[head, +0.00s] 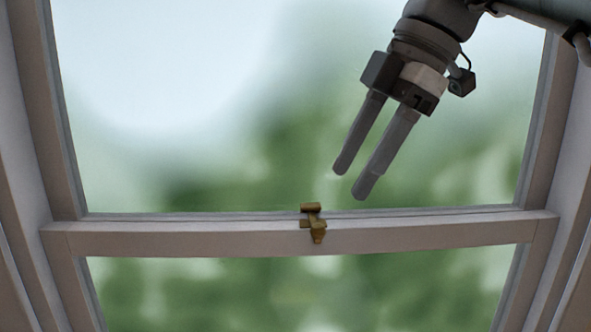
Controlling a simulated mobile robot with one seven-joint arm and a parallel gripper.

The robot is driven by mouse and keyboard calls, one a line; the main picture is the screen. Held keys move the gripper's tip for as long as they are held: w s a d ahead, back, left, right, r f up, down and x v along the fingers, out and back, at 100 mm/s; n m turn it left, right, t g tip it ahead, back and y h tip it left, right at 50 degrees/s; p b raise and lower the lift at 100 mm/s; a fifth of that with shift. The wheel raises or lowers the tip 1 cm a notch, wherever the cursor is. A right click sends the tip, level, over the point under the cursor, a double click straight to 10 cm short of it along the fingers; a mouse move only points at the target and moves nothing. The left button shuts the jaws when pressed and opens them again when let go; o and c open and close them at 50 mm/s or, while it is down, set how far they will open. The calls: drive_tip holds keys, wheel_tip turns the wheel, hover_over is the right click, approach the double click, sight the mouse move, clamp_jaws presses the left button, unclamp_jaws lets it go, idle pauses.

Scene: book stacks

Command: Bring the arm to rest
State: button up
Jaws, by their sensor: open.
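My gripper (351,184) hangs in the upper right of the head view, pointing down and to the left. Its two long grey fingers are apart, with nothing between them. The fingertips are above and to the right of a small brass window latch (313,222) and appear clear of it. My arm runs out of view at the top right.
A window fills the view. Its pale horizontal rail (190,238) crosses below my gripper and carries the latch. Side frames stand at left (50,110) and right (541,130). Blurred greenery shows behind the panes. The space left of my gripper is free.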

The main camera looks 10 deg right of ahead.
drive_tip(key=s+d+f+m+t+h+b, duration=0.1)
drive_tip(key=s+f+m, duration=0.1)
drive_tip(key=f+m, duration=0.4)
drive_tip(key=s+d+f+m+t+h+b, duration=0.1)
drive_tip(key=f+m, duration=0.6)
drive_tip(key=f, duration=0.7)
drive_tip(key=s+f+m+t+h+b, duration=0.2)
drive_tip(key=s+f+m, duration=0.2)
drive_tip(key=f+m, duration=0.3)
wheel_tip(320, 180, down, 3)
drive_tip(key=shift+s+d+h+b, duration=0.25)
drive_tip(key=shift+d+h+b, duration=0.1)
drive_tip(key=shift+d+h, duration=0.05)
drive_tip(key=shift+c, duration=0.5)
drive_tip(key=shift+s, duration=0.1)
